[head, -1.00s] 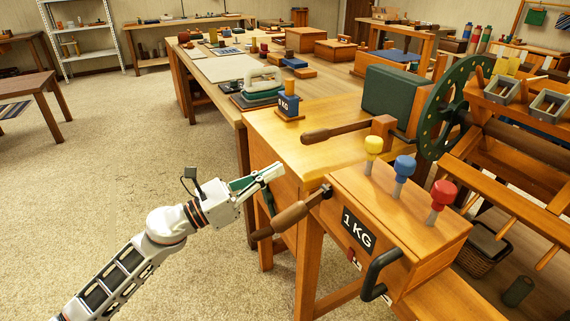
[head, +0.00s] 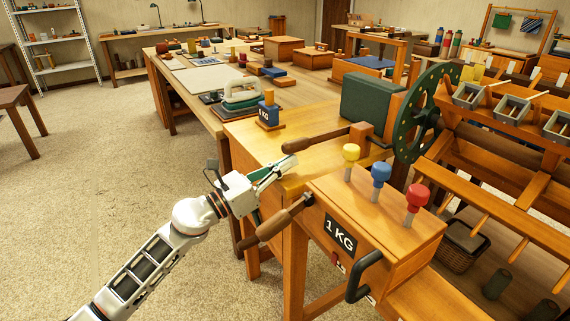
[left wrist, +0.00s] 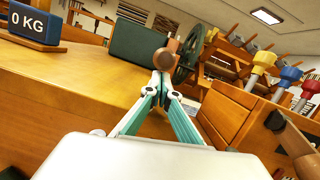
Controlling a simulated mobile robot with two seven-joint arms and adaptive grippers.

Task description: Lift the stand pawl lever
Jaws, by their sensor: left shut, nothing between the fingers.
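A lever with a dark wooden handle (head: 318,139) runs left from a wooden block (head: 364,142) beside the green toothed wheel (head: 420,118); it looks like the stand pawl lever. Its handle lies roughly level above the bench's front left corner. My left gripper (head: 288,161) is shut and empty, close to the free end of this handle and just below it in the head view. In the left wrist view the shut fingertips (left wrist: 163,78) point at the handle's round end (left wrist: 164,57). I cannot tell whether they touch. My right gripper is out of view.
A second wooden-handled lever (head: 270,222) sticks out from the 1 KG box (head: 400,215), right under my left wrist. Yellow (head: 350,152), blue (head: 381,169) and red (head: 417,195) knobs stand on that box. A 0 KG weight block (head: 268,112) is behind. Carpet at left is free.

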